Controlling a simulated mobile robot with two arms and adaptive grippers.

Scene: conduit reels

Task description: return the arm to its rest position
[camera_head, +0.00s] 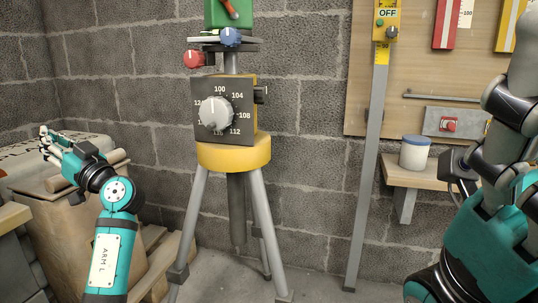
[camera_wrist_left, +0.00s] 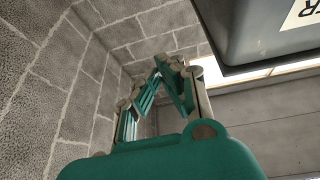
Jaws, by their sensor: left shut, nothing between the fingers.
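My left arm, marked "ARM L", comes up from the lower left in the head view. Its teal and grey gripper (camera_head: 46,137) is raised at the far left, in front of the block wall and over the brown sacks or wrapped bundles. The fingers are shut with nothing between them. In the left wrist view the gripper (camera_wrist_left: 163,62) shows its fingers leaning together against the wall, touching no object. My right arm fills the right edge of the head view; its gripper cannot be made out.
A yellow tripod (camera_head: 233,154) with a numbered dial (camera_head: 215,112) stands right of my left arm. Brown sacks (camera_head: 75,230) lie below the left gripper.

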